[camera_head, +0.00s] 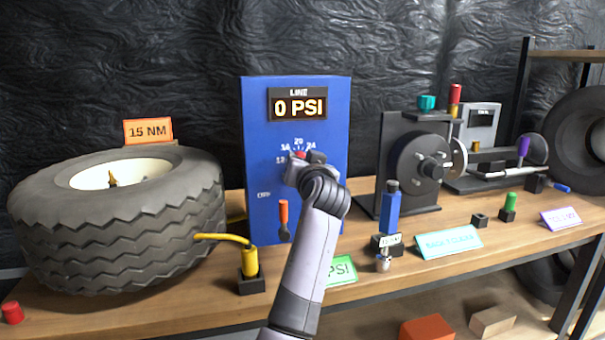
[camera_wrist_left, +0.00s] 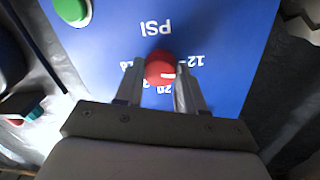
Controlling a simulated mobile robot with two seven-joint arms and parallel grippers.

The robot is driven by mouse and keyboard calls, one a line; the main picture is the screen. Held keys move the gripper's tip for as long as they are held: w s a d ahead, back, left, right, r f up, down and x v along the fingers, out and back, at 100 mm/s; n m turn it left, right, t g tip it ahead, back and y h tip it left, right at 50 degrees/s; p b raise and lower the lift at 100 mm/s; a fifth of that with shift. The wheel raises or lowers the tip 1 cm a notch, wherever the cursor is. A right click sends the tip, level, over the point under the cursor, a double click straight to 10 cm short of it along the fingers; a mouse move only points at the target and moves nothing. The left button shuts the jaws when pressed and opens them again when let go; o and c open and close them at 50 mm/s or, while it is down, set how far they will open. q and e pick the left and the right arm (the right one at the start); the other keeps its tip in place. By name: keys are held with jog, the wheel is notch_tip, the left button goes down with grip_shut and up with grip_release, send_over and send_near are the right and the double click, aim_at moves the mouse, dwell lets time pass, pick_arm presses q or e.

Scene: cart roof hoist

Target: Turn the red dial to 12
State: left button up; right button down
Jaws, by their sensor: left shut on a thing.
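The red dial (camera_head: 299,154) is on the front of the blue box (camera_head: 262,115), whose display (camera_head: 297,105) reads LINE 0 PSI. Numbers ring the dial; 12, 16, 20 and 24 show in the head view. My left gripper (camera_head: 303,160) is at the dial and covers part of the scale. In the left wrist view the panel is upside down, and the red dial (camera_wrist_left: 160,68) sits between the two fingers, shut on it. The 12 (camera_wrist_left: 197,61) shows to the right there. A light mark shows on the dial, but its exact setting is hard to read. My right gripper is not in view.
An orange-handled lever (camera_head: 283,216) is low on the panel. A green button (camera_wrist_left: 73,10) shows in the wrist view. A wheel machine (camera_head: 415,165) stands to the right.

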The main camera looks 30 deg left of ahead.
pick_arm(q)
jog(key=shift+f+n+b, duration=0.15)
jog(key=shift+n+b, duration=0.35)
jog(key=shift+n, duration=0.4)
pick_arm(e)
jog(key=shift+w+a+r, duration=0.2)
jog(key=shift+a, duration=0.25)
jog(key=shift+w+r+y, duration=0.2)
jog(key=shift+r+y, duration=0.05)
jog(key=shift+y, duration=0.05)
pick_arm(q)
jog(key=o, duration=1)
jog(key=shift+o, duration=0.2)
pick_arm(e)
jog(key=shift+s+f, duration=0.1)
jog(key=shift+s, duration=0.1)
pick_arm(q)
jog(key=shift+s, duration=0.1)
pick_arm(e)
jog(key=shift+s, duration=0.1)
